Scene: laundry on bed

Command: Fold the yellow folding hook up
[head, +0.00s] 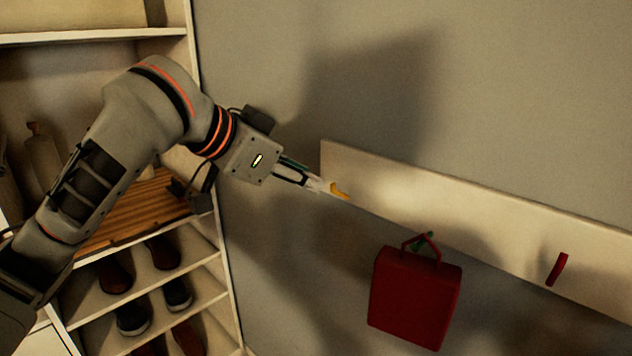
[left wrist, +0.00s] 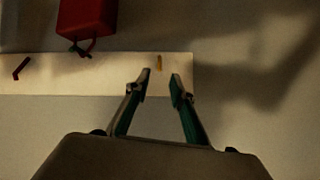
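The yellow folding hook (head: 341,192) is on the pale wall board, near the board's left end in the head view. In the left wrist view the small yellow hook (left wrist: 159,62) shows just beyond the gap between my fingertips. My left gripper (head: 318,185) is close to the hook, and its fingertips overlap the hook's left side in the head view. In the left wrist view the two fingers of my left gripper (left wrist: 161,76) are apart with nothing between them. I cannot tell whether a fingertip touches the hook. My right gripper is not in view.
The pale board (head: 500,222) runs along the grey wall. A red bag (head: 415,297) hangs from a green hook (head: 423,241), right of the yellow one. A red hook (head: 557,269) is farther right. A shelf with shoes (head: 178,294) stands at the left.

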